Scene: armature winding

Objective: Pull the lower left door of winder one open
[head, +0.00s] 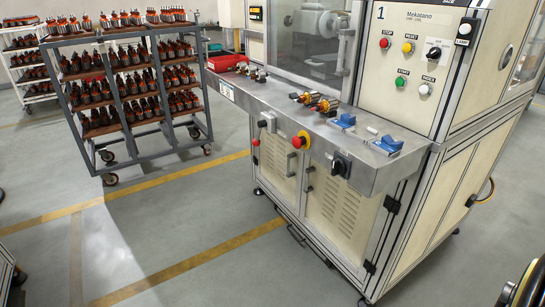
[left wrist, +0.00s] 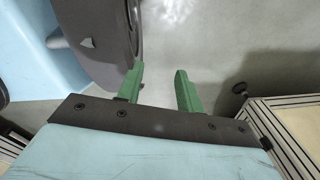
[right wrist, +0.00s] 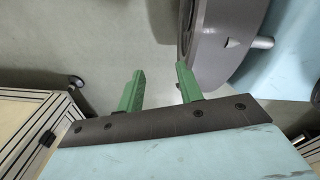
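Winder one (head: 395,65), a cream machine with a "1" on its panel, stands right of centre in the head view. Its lower cabinet has two cream doors under the steel ledge. The lower left door (head: 272,160) appears closed, with a grey handle (head: 291,165) near its right edge. The lower right door (head: 338,205) has vent slots and also appears closed. My left gripper (left wrist: 159,78) shows in the left wrist view, its green fingers apart and empty. My right gripper (right wrist: 160,78) is likewise open and empty in the right wrist view. Neither gripper shows in the head view.
The steel ledge (head: 240,90) juts out above the doors, carrying armatures, blue fixtures and a red emergency button (head: 300,140). A wheeled rack (head: 78,90) of armatures stands at the left. The grey floor (head: 170,225) before the doors is clear, with yellow lines.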

